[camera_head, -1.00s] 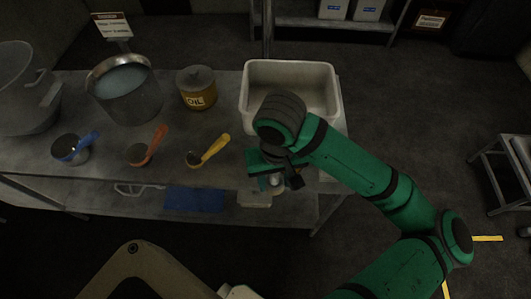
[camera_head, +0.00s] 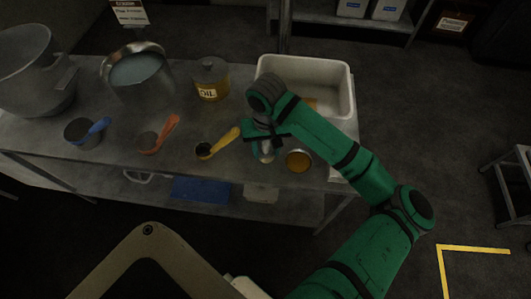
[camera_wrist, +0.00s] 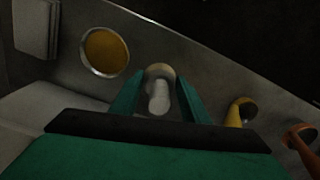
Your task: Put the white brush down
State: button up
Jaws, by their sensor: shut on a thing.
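My gripper (camera_head: 264,143) is over the table (camera_head: 225,165), between the yellow-handled scoop and a round container of orange-brown content. It is shut on the white brush (camera_head: 266,153), which points down and shows as a small pale piece below the fingers. In the wrist view the white brush (camera_wrist: 158,98) sits between the two green fingers (camera_wrist: 158,100), its lower end near the table surface. I cannot tell whether it touches the table.
The round container (camera_head: 299,160) is close on the right, with a white tub (camera_head: 345,98) behind. The yellow (camera_head: 222,143), orange (camera_head: 158,137) and blue (camera_head: 88,131) scoops line up on the left. An oil can (camera_head: 211,82) and metal pot (camera_head: 137,80) stand behind.

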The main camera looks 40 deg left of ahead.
aim_at(266, 154)
jog(key=shift+w+a+f, duration=0.2)
jog(key=shift+f, duration=0.15)
jog(key=shift+a+f, duration=0.1)
jog(key=shift+f, duration=1.6)
jog(key=shift+f, duration=0.1)
jog(key=o, duration=1.1)
notch_tip(266, 154, up, 12)
jog(key=shift+r, duration=0.15)
